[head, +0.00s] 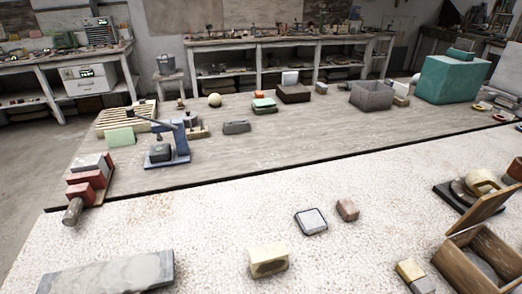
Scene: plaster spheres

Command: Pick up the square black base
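A dark, square, flat base (448,197) lies at the right of the near pale worktop. A ring-like piece and a cream rounded piece (482,182) rest on it and hide much of its top. An open wooden box's raised lid stands in front of its right part. A smaller square piece with a black rim and pale grey top (311,220) lies flat near the middle of the same worktop; I cannot tell whether it is a base. My gripper is not in view.
The open wooden box (466,262) stands at the front right. A cream block (268,260), a brown block (347,209) and a grey slab (108,274) lie on the pale worktop (190,225). A blue press (168,147) and teal box (452,78) stand behind.

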